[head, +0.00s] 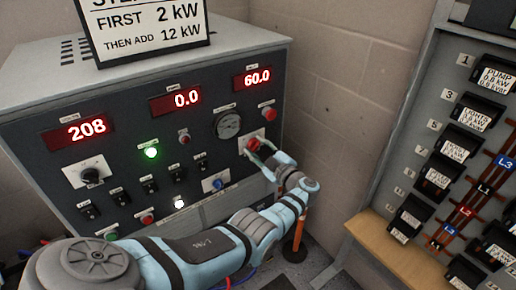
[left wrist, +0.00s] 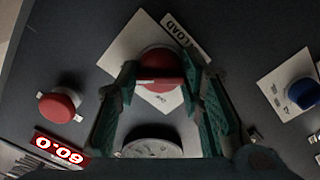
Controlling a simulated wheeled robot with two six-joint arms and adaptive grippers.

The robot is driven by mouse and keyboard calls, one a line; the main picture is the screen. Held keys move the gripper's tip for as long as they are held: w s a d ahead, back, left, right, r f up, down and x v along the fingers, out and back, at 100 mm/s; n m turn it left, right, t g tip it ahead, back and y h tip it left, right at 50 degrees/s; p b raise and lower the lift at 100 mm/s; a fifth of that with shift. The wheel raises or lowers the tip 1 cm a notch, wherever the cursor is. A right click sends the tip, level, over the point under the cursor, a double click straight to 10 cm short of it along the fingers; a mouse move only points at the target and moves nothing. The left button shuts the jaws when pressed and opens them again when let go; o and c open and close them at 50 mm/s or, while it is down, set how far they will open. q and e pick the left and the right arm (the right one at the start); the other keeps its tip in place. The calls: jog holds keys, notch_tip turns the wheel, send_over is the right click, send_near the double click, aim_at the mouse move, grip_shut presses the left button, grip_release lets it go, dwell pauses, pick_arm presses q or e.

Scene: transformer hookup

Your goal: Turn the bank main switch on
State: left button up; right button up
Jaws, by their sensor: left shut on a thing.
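The switch is a red round knob (head: 252,143) on a white square plate at the right of the grey control panel. In the left wrist view the red knob (left wrist: 162,68) sits on its tilted-looking white plate (left wrist: 116,62), beside a label on which "LOAD" can be read. My left gripper (head: 257,147) is at the knob, its green fingers on either side of it and shut on it. The knob's handle bar lies between the fingertips in the left wrist view. The fingers hide part of the plate. My right gripper is not in view.
The panel (head: 120,200) has red displays reading 208, 0.0 and 60.0, a lit green lamp (head: 151,153), a gauge (head: 228,125) and a blue knob (head: 218,184). A red button (head: 268,114) is close above the gripper. A breaker board (head: 455,150) stands at the right.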

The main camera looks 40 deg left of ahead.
pick_arm(q)
jog(key=o, duration=1.2)
jog(key=v, duration=1.2)
